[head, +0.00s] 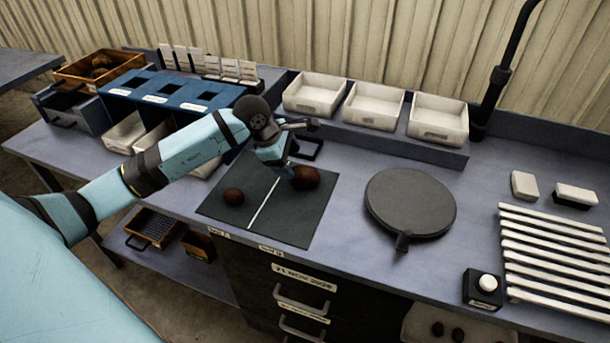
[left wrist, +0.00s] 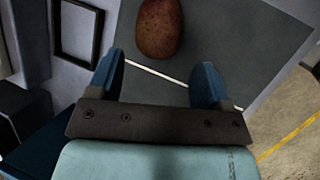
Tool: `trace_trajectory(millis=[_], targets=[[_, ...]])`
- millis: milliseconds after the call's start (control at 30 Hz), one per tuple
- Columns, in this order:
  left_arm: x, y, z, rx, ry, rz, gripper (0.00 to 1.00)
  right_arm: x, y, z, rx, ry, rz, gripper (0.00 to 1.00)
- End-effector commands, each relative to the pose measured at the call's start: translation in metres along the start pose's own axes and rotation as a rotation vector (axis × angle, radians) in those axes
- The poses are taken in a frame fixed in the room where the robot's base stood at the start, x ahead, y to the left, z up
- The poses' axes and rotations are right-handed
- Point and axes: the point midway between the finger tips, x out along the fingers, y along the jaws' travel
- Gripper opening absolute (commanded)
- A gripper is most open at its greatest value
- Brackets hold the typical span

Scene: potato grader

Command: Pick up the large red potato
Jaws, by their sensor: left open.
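The large red potato (head: 307,178) lies on the right half of a dark mat (head: 300,228) split by a white line. A smaller reddish potato (head: 233,196) lies on the left half. My left gripper (head: 289,172) is low over the mat, just left of the large potato and partly overlapping it in the head view. In the left wrist view the left gripper (left wrist: 157,80) has its blue fingers apart with nothing between them. The large potato (left wrist: 159,30) is beyond the fingertips, roughly in line with the gap. My right gripper is not in view.
A round dark plate (head: 410,203) with a handle stands right of the mat. White bins (head: 373,105) line the back. A small black frame (head: 308,148) stands behind the potato. A slatted rack (head: 555,260) and a white button (head: 487,283) are at the right.

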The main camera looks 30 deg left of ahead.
Motion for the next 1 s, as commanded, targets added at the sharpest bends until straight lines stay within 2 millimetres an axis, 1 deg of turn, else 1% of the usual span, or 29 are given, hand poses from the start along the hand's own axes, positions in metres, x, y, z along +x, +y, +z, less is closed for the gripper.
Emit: trace_trajectory(millis=[33,267,433,533,667,833,867,900,967,1000], targets=[[0.007,0.000,0.001,-0.002,-0.002,-0.003,0.72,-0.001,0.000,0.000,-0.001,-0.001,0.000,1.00],[0.023,0.000,-0.001,-0.002,-0.003,-0.002,0.72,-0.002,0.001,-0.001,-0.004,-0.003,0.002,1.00],[0.048,0.002,-0.005,-0.005,-0.003,-0.004,0.72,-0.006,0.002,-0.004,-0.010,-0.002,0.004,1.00],[0.061,0.003,-0.005,-0.004,-0.004,-0.002,0.72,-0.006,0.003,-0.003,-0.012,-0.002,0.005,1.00],[0.068,0.003,-0.006,-0.001,-0.002,-0.001,0.72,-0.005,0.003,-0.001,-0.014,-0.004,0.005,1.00],[0.068,0.003,-0.006,0.000,-0.001,0.000,0.72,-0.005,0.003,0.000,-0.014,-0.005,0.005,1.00],[0.068,0.003,-0.006,0.000,-0.001,0.000,0.70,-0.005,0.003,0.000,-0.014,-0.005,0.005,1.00],[0.068,0.003,-0.006,0.000,-0.001,0.000,0.61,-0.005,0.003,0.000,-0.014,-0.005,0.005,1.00],[0.068,0.003,-0.006,0.000,-0.001,0.000,0.47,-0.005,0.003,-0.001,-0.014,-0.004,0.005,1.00],[0.068,0.003,-0.006,-0.001,-0.001,0.000,0.38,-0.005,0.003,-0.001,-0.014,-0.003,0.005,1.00]])
